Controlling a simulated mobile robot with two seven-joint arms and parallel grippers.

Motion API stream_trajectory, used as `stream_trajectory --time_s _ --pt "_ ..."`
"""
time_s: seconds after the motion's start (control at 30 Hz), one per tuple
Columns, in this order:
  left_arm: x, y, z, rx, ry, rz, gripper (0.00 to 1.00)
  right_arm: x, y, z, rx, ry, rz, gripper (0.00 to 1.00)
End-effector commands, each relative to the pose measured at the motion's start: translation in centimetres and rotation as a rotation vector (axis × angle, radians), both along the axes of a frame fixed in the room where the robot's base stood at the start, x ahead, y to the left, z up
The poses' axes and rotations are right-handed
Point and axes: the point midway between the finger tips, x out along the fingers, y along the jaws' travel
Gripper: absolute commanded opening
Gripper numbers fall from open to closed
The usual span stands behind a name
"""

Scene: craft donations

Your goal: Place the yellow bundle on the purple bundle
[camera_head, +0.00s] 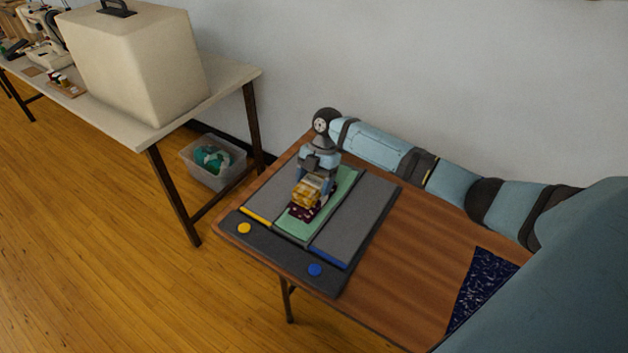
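The yellow bundle (308,191) is a small folded stack in my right gripper (314,180), which points down over the green strip of a grey board. The gripper's fingers are at the bundle's sides and look shut on it. The purple bundle (303,212) is dark and patterned and lies on the green strip (291,226), directly below the yellow one and partly hidden by it. I cannot tell whether the two bundles touch. My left gripper is not in view.
The grey board (359,220) has yellow and blue markers and lies on a wooden table (424,248). A dark blue patterned cloth (482,285) lies at the table's right. Another table (233,78) holds a large cream box (140,65). A clear bin (214,162) stands on the floor.

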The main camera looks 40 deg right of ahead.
Motion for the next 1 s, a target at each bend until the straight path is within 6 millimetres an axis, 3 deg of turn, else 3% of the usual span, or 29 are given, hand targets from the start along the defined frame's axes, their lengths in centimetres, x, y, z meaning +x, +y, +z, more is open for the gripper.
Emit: stream_trajectory --time_s 0.03,0.07,0.47,1.0 --pt "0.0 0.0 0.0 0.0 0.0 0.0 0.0 0.0 0.0 0.0 0.0 0.0 0.0 0.84" --pt "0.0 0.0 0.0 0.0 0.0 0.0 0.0 0.0 0.0 0.0 0.0 0.0 0.0 0.91" --pt "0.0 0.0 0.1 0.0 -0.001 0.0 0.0 0.2 -0.3 1.0 -0.001 -0.002 -0.001 0.91" --pt "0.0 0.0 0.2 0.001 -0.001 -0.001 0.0 1.6 -3.8 10.3 0.0 -0.002 -0.001 0.91"
